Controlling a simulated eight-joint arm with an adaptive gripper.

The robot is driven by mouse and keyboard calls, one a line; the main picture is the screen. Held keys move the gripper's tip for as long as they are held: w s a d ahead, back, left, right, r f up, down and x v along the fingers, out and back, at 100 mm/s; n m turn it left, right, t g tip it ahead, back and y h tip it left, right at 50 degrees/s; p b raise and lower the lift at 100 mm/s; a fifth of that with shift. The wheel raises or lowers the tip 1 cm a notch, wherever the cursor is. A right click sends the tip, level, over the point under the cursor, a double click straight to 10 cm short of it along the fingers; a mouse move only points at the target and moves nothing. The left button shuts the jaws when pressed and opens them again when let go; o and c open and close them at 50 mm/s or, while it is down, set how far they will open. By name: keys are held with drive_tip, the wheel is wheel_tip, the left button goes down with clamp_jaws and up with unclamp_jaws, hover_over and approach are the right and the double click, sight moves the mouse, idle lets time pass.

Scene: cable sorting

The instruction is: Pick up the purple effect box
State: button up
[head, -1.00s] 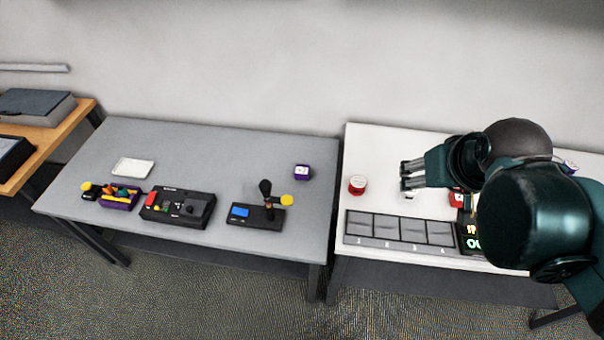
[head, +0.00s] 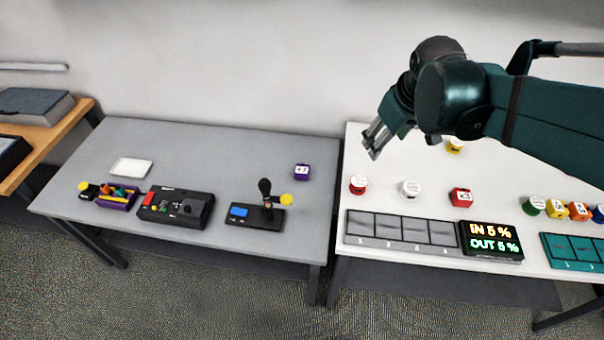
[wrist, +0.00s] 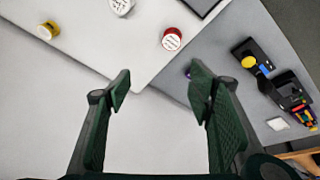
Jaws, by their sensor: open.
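The purple effect box (head: 302,172) is a small cube with a white-marked top. It stands near the right end of the grey table (head: 230,150) in the head view. In the wrist view only a sliver of purple (wrist: 188,73) shows beside the right finger, which hides the rest. My gripper (head: 371,146) is open and empty. It hangs above the back left part of the white table, up and to the right of the purple box, and apart from it. Its two fingers (wrist: 160,92) are spread wide in the wrist view.
A narrow gap separates the tables.

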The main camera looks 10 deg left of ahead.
drive_tip(key=w+a+f+n+g+b, duration=0.1)
drive_tip(key=w+a+f+n, duration=0.2)
drive_tip(key=w+a+f, duration=0.4)
drive_tip(key=n+g+b, duration=0.3)
drive_tip(key=n, duration=0.5)
hover_over(302, 169)
drive_tip(key=shift+h, duration=0.4)
drive_tip(key=f, duration=2.2)
drive_tip(key=shift+d, duration=0.25)
drive_tip(key=shift+a+f, duration=0.3)
drive_tip(key=shift+f, duration=0.2)
drive_tip(key=shift+f, duration=0.1)
drive_tip(key=shift+f, duration=1.2)
drive_tip(key=shift+f+b, duration=0.1)
drive_tip(key=shift+b, duration=0.2)
